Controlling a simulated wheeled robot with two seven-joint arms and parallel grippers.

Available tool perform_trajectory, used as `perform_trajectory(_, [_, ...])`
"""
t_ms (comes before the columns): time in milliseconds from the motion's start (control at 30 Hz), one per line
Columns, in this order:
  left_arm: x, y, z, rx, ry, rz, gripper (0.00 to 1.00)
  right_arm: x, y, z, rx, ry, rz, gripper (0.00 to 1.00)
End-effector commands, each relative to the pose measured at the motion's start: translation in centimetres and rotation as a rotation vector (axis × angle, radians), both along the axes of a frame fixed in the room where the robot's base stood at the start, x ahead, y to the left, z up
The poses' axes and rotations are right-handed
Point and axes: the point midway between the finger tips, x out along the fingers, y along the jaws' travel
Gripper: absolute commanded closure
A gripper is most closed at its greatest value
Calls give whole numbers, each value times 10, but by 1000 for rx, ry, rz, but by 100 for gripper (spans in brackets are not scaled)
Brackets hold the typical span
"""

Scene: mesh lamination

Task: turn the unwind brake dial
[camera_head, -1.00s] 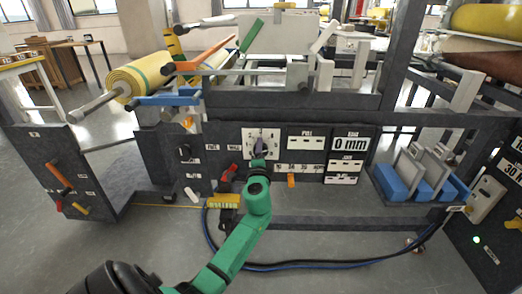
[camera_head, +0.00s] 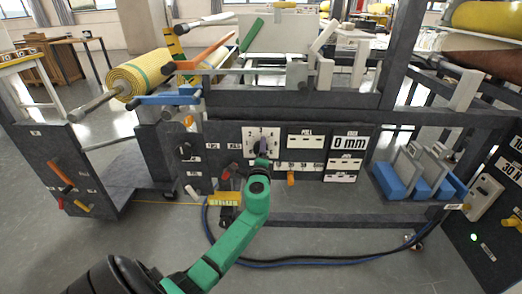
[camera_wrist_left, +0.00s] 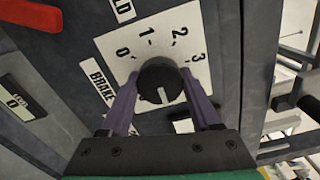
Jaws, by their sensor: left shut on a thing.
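The brake dial is a round black knob (camera_wrist_left: 161,82) with a white mark on its lower part in the left wrist view. It sits on a white plate (camera_wrist_left: 190,48) numbered 0 to 3, labelled BRAKE at its side. In the head view the plate (camera_head: 250,136) is on the dark front panel. My left gripper (camera_wrist_left: 162,92) has its purple fingers on both sides of the knob and is shut on it. In the head view the left gripper (camera_head: 262,149) covers most of the knob. My right gripper is not in view.
A yellow roll (camera_head: 140,74) lies on the machine above left. A red lever (camera_head: 228,172) and an orange lever (camera_head: 291,178) flank my arm on the panel. A 0 mm display (camera_head: 350,143) is to the right. Cables (camera_head: 300,262) loop over the floor.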

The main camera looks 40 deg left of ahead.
Motion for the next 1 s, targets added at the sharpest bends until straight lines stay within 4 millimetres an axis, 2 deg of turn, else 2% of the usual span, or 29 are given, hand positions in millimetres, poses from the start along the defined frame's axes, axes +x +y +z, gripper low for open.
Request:
perform_trajectory(100, [0,2,3,1,-5,3,92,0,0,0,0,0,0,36])
perform_trajectory(133, [0,2,3,1,-4,3,25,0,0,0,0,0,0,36])
perform_trajectory(167, [0,2,2,1,-4,3,14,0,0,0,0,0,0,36])
perform_trajectory(200, [0,1,2,1,-4,3,6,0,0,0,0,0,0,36])
perform_trajectory(500, [-1,0,1,-1,-2,1,6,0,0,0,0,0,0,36])
perform_trajectory(633, [-9,-7,0,-2,-1,-1,6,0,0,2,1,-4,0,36])
perform_trajectory(767, [-31,-23,0,-3,1,-1,6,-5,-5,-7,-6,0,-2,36])
perform_trajectory(1000, [-86,-64,-1,-4,1,1,6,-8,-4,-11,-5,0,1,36])
